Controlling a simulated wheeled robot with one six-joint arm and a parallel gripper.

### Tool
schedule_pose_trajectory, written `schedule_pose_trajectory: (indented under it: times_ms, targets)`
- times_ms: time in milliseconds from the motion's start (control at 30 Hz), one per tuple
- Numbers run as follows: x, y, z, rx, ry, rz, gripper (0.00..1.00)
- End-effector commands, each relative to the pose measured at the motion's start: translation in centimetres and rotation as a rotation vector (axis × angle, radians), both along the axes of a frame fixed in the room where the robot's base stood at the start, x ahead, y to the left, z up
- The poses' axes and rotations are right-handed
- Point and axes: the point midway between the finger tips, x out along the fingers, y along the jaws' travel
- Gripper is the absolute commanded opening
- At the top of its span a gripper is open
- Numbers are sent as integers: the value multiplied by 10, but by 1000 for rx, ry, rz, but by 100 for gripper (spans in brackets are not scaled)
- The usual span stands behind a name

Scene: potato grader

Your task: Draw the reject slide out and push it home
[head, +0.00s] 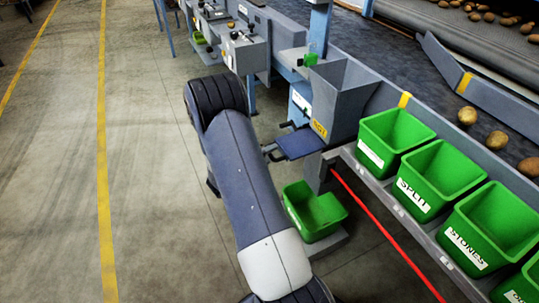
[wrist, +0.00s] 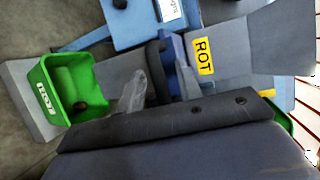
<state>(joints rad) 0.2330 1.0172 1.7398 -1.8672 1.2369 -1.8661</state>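The reject slide is a blue plate (head: 300,144) under the grey hopper with the yellow ROT label (head: 320,129). Its black handle (head: 270,149) is on the side facing my arm. In the wrist view the handle (wrist: 156,72) stands in front of the blue slide (wrist: 174,50). My gripper (wrist: 161,88) is open, with a pale finger on either side of the handle; contact cannot be told. How far the slide is drawn out is hard to tell.
A green bin (head: 316,212) sits low beneath the slide; its ROT face and brown contents show in the wrist view (wrist: 75,92). Green bins, including SPLIT (head: 436,178) and STONES (head: 488,222), line the rail at right. A red line (head: 385,230) runs below them. The left floor is clear.

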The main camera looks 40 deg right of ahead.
Motion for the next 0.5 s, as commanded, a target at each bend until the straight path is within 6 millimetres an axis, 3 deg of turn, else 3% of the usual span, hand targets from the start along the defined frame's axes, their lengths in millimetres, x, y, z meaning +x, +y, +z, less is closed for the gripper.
schedule_pose_trajectory:
  times_ms: [267, 500]
  targets:
    - [0, -1, 0, 0, 0, 1, 33]
    - [0, -1, 0, 0, 0, 1, 13]
